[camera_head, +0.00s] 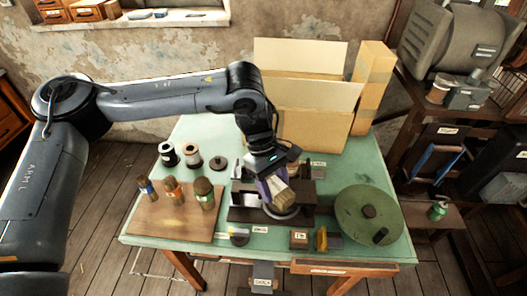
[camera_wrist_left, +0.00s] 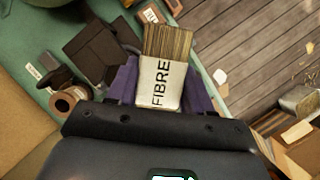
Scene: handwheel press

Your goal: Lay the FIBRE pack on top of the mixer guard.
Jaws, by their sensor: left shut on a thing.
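The FIBRE pack (camera_wrist_left: 162,84) is a bundle of brown bristle-like strands in a white wrapper with black lettering. My left gripper (camera_head: 274,188) is shut on it, with purple fingers on both sides of the wrapper. In the head view the pack (camera_head: 284,197) appears above the dark press base at the table's middle. A large grey curved housing (camera_head: 437,45) stands at upper right, well away from the pack; it may be the mixer guard, but I cannot read a label naming it. My right gripper is not in view.
The green table (camera_head: 338,163) carries a round green disc (camera_head: 366,214) with a knob. Open cardboard boxes (camera_head: 310,115) and a tall carton (camera_head: 372,82) stand at the back.

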